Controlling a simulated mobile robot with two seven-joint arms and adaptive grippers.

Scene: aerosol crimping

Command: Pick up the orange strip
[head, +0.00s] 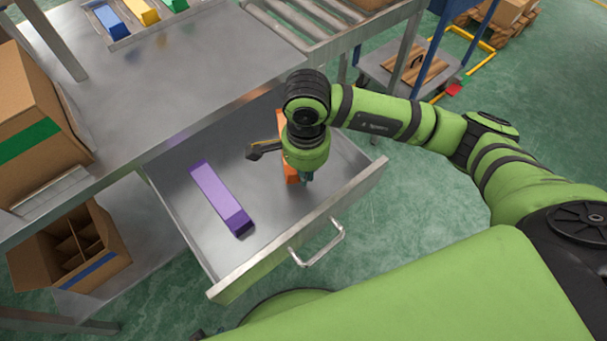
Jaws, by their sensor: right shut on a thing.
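The orange strip (291,174) is in the open metal drawer (262,238), towards its right side. My right wrist covers the strip's middle, and its orange ends show above and below the wrist. My right gripper (294,164) points down at the strip and is shut on it; its fingertips are mostly hidden under the wrist. I cannot tell whether the strip is touching the drawer floor. My left gripper is not in view.
A purple strip (218,194) lies in the drawer to the left. The metal worktop (170,85) is above and behind, with blue, yellow and green strips in a tray. Cardboard boxes (35,110) stand at the left. A roller conveyor (310,25) is at the back.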

